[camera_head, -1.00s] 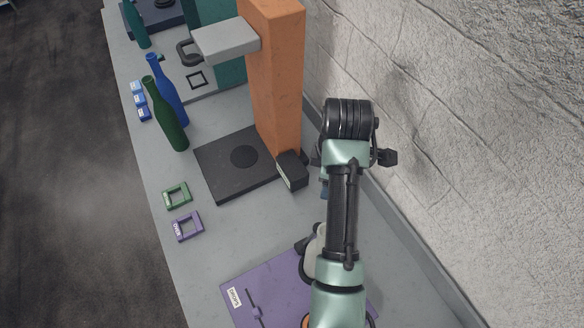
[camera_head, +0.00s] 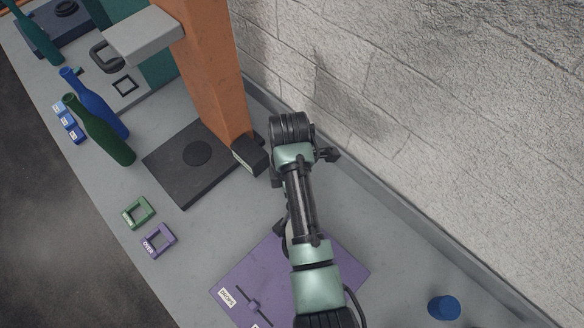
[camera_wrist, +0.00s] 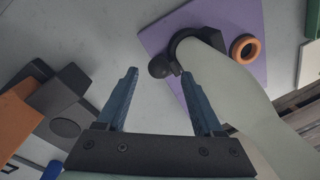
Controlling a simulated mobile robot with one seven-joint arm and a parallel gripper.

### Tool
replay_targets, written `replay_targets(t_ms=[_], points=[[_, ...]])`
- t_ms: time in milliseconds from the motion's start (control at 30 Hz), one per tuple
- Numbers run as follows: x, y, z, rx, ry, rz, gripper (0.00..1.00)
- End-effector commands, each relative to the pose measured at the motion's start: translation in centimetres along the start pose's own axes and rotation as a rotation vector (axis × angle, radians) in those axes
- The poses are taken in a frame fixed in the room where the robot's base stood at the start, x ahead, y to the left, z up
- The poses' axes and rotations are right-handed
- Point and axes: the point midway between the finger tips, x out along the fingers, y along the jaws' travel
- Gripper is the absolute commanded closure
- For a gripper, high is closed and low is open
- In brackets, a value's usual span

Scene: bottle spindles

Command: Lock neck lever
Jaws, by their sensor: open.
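In the wrist view, a black ring-shaped clamp (camera_wrist: 182,41) wraps the narrow end of a pale green-grey, bottle-like body. A black ball-ended lever (camera_wrist: 160,68) sticks out from the clamp; I take it for the neck lever. My gripper (camera_wrist: 159,74) is open and empty, its two blue fingers pointing towards the ball. The ball shows between the fingertips, but I cannot tell its depth. In the head view, the purple panel (camera_head: 240,283) lies under my arm, which hides most of the clamp and the gripper.
An orange column (camera_head: 212,75) with a black block (camera_head: 250,155) stands beside my arm. A dark base plate (camera_head: 180,180), green bottle (camera_head: 103,135) and blue bottle (camera_head: 95,100) are left. A wall (camera_head: 420,110) runs along the right. An orange ring (camera_wrist: 245,48) lies near the clamp.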

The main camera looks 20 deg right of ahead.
Motion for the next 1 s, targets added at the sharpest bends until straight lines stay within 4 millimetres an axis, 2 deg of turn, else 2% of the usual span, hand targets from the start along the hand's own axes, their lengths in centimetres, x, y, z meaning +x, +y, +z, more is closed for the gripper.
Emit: replay_targets(t_ms=[200, 567, 933, 1000], points=[[2.3, 0.0, 0.0, 0.000, 0.000, -0.001, 0.31], [2.8, 0.0, 0.0, 0.000, 0.000, 0.001, 0.31], [2.8, 0.0, 0.0, 0.000, 0.000, 0.001, 0.98], [2.8, 0.0, 0.0, 0.000, 0.000, 0.001, 1.00]])
